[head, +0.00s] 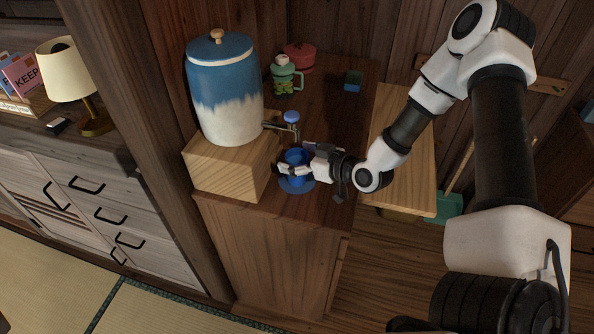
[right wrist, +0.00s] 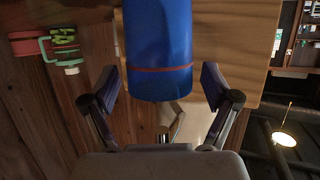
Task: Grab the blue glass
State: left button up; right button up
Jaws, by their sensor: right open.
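The blue glass (head: 296,157) stands on a blue saucer (head: 297,187) on the dark wooden cabinet top, below the dispenser's tap. My right gripper (head: 286,169) is at the glass, reaching in from the right, and partly covers it. In the right wrist view the blue glass (right wrist: 158,45) lies ahead, in line with the gap between the two spread fingers of my right gripper (right wrist: 160,88). The fingers are open, with visible space on both sides of the glass. My left gripper is out of view.
A blue-and-white dispenser (head: 226,95) stands on a light wooden box (head: 225,170) just left of the glass; its tap (head: 290,122) is close above. Green (head: 286,78) and red (head: 300,54) mugs and a small blue box (head: 353,80) stand further back.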

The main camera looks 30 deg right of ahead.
jog(key=c, duration=1.4)
jog(key=shift+o, duration=0.2)
jog(key=shift+r, duration=0.1)
